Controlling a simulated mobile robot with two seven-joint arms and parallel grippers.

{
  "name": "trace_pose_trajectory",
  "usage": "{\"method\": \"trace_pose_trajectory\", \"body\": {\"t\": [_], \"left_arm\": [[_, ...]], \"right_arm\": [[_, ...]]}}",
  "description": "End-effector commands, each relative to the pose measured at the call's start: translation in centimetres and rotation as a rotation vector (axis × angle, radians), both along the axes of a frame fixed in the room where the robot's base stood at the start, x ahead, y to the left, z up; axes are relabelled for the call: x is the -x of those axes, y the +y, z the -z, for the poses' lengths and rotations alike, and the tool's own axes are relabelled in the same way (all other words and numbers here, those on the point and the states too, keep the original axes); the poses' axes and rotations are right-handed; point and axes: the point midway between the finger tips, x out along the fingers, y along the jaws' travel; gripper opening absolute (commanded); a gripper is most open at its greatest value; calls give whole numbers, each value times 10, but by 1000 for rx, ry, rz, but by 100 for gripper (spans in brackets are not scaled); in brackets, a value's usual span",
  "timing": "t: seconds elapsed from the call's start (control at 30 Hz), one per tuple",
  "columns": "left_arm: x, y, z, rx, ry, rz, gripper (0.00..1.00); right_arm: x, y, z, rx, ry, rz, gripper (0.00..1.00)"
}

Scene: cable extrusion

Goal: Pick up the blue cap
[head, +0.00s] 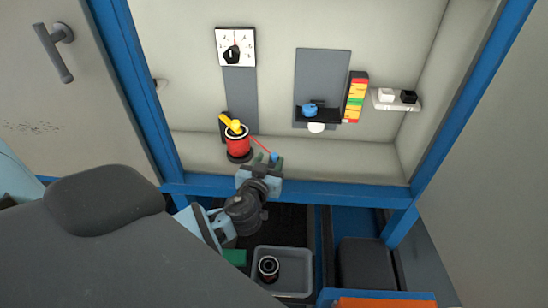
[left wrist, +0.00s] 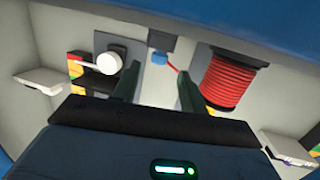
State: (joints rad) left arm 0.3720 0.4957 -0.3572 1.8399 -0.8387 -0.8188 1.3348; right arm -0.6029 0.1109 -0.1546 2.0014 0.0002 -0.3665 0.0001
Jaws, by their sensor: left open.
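A small blue cap (head: 275,156) shows at the end of the thin red cable, close to my left gripper (head: 265,161). In the left wrist view the blue cap (left wrist: 159,57) appears beyond the tips of my open left gripper (left wrist: 157,84), between its two dark fingers. The fingers are apart and do not visibly touch it. The red cable (head: 259,145) runs from the red spool (head: 237,140). A second blue piece (head: 310,107) sits on the black bracket at the back panel. My right gripper is in neither view.
A dial (head: 235,48) is on the back wall. A red, yellow and green strip (head: 356,97) stands beside the bracket, near a small white shelf (head: 397,101). The blue cabinet frame (head: 320,187) edges the opening. A grey bin (head: 300,272) holds a black ring below.

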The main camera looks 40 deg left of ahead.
Motion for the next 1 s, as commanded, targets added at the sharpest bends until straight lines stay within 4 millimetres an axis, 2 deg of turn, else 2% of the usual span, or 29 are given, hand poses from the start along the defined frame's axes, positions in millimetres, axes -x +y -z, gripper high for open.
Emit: {"method": "trace_pose_trajectory", "body": {"t": [0.3, 0.67, 0.77, 1.0], "left_arm": [[-35, 9, 7, -3, -3, 0, 43], [-41, 12, 10, -1, -1, 0, 43], [-41, 12, 10, -1, -1, 0, 32], [-41, 12, 10, -1, -1, 0, 1]], "right_arm": [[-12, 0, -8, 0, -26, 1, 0], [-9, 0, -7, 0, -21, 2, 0], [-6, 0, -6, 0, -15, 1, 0], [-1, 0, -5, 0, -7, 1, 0]]}}
